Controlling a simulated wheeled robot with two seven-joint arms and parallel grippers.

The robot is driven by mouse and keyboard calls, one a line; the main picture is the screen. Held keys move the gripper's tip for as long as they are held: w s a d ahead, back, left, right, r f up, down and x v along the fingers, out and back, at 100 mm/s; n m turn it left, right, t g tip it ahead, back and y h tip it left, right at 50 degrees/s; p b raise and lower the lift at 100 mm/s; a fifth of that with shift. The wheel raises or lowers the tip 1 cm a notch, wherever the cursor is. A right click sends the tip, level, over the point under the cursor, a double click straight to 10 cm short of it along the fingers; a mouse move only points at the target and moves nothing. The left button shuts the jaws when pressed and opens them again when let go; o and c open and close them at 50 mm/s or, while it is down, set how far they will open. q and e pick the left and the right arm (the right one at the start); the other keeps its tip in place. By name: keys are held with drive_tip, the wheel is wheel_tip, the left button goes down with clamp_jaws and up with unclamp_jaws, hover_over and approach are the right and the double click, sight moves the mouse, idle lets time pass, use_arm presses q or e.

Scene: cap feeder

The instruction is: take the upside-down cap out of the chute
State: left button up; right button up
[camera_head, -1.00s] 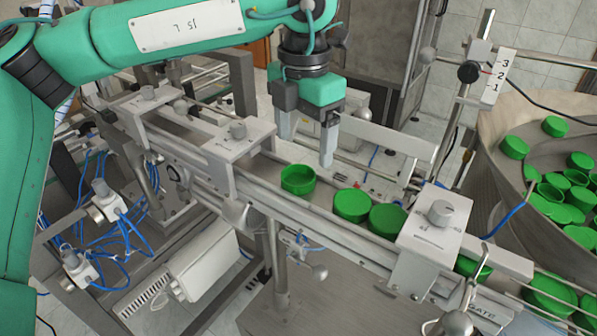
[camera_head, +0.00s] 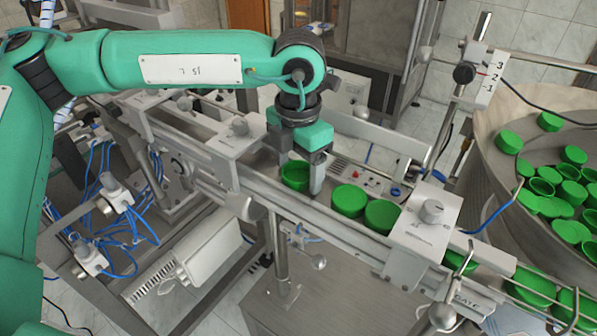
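The upside-down green cap (camera_head: 294,177) sits in the chute (camera_head: 336,216), with its hollow side up. It is the leftmost cap of the visible row. My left gripper (camera_head: 302,170) is open and low over the chute. One finger is just right of the cap and the other is behind its upper left, partly hidden. I cannot tell whether the fingers touch the cap. Two green caps with closed tops up, one (camera_head: 349,200) and another (camera_head: 382,216), lie to its right. My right gripper is not in view.
Grey brackets (camera_head: 241,139) and (camera_head: 424,222) bridge the chute on both sides of the caps. A metal bowl (camera_head: 487,165) with many green caps is at the right. A switch panel (camera_head: 365,182) lies behind the chute.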

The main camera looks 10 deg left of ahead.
use_arm(q)
drive_tip(key=c, duration=0.8)
